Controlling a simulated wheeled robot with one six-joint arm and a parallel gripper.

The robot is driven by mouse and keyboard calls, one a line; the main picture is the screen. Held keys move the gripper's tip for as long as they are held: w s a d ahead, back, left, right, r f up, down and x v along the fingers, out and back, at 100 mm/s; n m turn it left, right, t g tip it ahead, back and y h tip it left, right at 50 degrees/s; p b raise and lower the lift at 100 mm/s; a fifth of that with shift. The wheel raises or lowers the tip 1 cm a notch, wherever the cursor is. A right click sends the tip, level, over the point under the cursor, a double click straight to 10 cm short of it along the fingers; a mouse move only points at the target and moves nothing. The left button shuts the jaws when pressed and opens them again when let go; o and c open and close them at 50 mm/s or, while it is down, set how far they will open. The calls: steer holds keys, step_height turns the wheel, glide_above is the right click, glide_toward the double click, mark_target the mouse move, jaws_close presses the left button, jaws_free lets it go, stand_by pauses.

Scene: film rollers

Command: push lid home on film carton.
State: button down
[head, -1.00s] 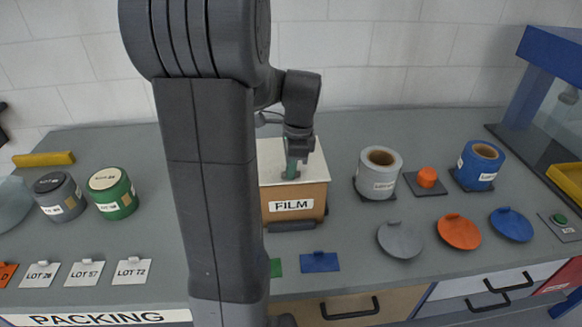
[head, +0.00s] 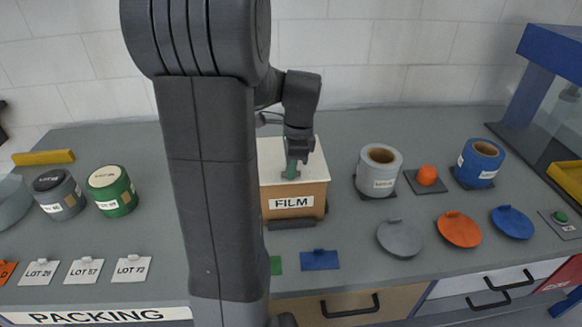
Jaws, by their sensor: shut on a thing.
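The film carton (head: 292,202) is a brown box with a white FILM label, standing in the middle of the bench. Its white lid (head: 271,161) lies on top and looks level; my arm hides its left part. Whether a thin gap is left between lid and carton is too small to tell.
Grey (head: 400,239), orange (head: 459,230) and blue (head: 511,223) discs lie in front.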

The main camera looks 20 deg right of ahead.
steer(key=shift+s+f, duration=0.1)
steer(key=shift+f, duration=0.15)
steer(key=c, duration=1.5)
jaws_free()
steer(key=shift+s, duration=0.1)
steer(key=o, duration=0.4)
steer(key=shift+r, duration=0.1)
steer(key=shift+w+r+p, duration=0.3)
steer(key=shift+r+p, duration=0.25)
steer(key=shift+p, duration=0.05)
steer(key=shift+s+r+p, duration=0.1)
steer(key=shift+r+p, duration=2.5)
steer(key=shift+r, duration=0.4)
